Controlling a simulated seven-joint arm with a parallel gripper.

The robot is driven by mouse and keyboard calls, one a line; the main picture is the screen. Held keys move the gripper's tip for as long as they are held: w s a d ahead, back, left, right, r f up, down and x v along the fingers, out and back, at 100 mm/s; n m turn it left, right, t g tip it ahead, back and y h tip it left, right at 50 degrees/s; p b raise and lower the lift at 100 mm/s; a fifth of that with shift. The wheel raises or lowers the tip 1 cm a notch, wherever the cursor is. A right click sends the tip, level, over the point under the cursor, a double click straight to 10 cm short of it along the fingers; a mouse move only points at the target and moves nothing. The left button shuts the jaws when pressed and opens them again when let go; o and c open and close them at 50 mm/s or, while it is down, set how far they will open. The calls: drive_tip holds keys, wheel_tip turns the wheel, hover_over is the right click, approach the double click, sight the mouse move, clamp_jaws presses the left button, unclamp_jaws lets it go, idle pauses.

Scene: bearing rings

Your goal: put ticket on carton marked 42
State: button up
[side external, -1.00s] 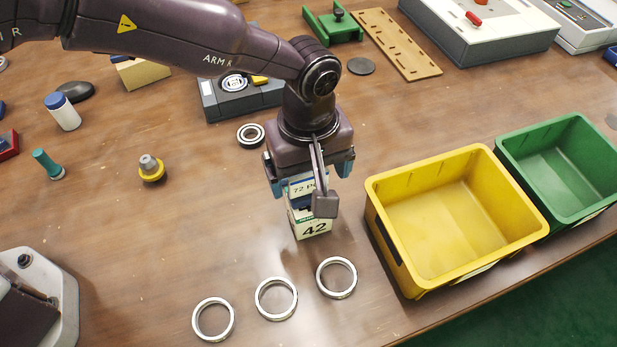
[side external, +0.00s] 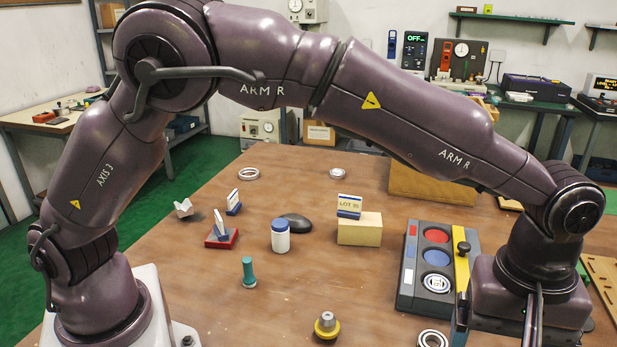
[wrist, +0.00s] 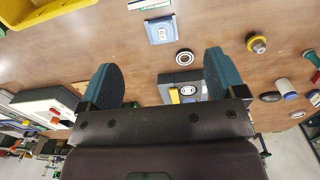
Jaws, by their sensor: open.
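My gripper (wrist: 160,60) shows two teal fingers wide apart in the wrist view, with nothing held between them. In the side external view its body is at the lower right, fingertips cut off. A blue-and-white printed box-like thing (wrist: 162,29) stands beyond the fingers in the wrist view and looks like the carton. Its number cannot be read here. A pale piece (wrist: 148,4) at the top edge is partly cut off; I cannot tell whether it is the ticket. The carton marked 42 and the ticket reading 72 are outside the side external view now.
A bearing (wrist: 184,57) lies near the grey fixture (side external: 408,275). A yellow bin (wrist: 40,10) is at the wrist view's upper left. A LOT 35 card (side external: 349,204) stands on a beige block (side external: 359,230). A white bottle (side external: 281,237) and yellow-based part (side external: 326,325) stand nearby.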

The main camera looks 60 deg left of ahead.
drive_tip(key=s+a+r+m+t+h, duration=0.1)
drive_tip(key=s+a+r+m, duration=0.15)
drive_tip(key=a+r, duration=0.55)
drive_tip(key=s+a+r+m+t+h, duration=0.1)
drive_tip(key=s+a+r, duration=0.3)
drive_tip(key=a, duration=0.8)
drive_tip(key=s+a+m+t+y, duration=0.2)
drive_tip(key=s+a+m, duration=0.3)
drive_tip(key=s+a, duration=0.5)
drive_tip(key=shift+s+a+f+t, duration=0.15)
drive_tip(key=shift+s+a+t, duration=0.2)
drive_tip(key=shift+s+t, duration=0.6)
